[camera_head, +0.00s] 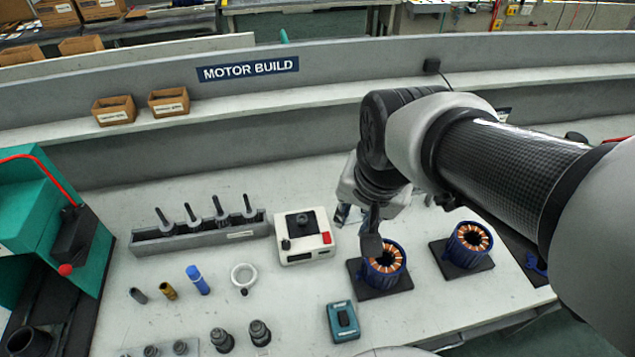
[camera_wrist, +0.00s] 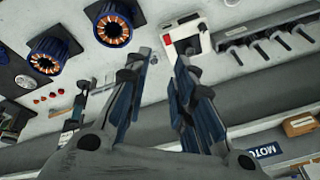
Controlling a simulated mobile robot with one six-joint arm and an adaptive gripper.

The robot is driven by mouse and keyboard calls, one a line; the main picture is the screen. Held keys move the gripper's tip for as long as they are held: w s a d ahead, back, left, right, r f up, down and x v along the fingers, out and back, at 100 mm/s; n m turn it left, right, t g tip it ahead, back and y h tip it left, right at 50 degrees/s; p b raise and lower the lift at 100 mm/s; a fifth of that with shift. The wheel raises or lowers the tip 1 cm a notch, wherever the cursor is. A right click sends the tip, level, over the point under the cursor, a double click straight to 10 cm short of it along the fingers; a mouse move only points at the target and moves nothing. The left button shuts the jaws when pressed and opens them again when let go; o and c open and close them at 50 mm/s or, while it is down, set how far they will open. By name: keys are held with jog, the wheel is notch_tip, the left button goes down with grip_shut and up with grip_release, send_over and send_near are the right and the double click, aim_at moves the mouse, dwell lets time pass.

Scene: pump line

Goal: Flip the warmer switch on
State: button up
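The warmer (camera_head: 303,247) is a white box with a dark square top plate, on the bench right of the tool rack. Its red switch (camera_head: 326,238) is at the right side of its top; whether it is on or off is too small to tell. In the wrist view the warmer (camera_wrist: 199,28) is at the top, with the red switch (camera_wrist: 168,40) at its left edge. My gripper (camera_head: 358,229) is above the bench, right of the warmer and apart from it. In the wrist view my gripper (camera_wrist: 161,60) is open, with nothing between its fingers.
Copper-wound stators stand on black pads close by: one (camera_head: 386,258) just beside my gripper, another (camera_head: 471,238) further right. A rack (camera_head: 200,234) with upright tools is left of the warmer. A teal box (camera_head: 342,321) lies in front. A ledge (camera_head: 230,112) runs behind.

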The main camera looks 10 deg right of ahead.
jog(key=w+f+m, duration=0.1)
jog(key=w+f, duration=0.1)
jog(key=w+f+m, duration=0.2)
jog(key=w, duration=0.1)
jog(key=w+f+m+g, duration=0.1)
jog(key=w+f+m, duration=0.1)
jog(key=shift+w+d+b, duration=0.15)
jog(key=shift+w+b, duration=0.05)
jog(key=shift+b, duration=0.15)
jog(key=c, duration=0.4)
jog(key=w+f+m, duration=0.2)
jog(key=f, duration=0.1)
jog(key=w+f+m, duration=0.2)
jog(key=f, duration=0.1)
jog(key=w+f+m, duration=0.2)
jog(key=shift+w+d+f+g+b, duration=0.3)
jog(key=shift+w+f+b, duration=0.1)
grip_shut()
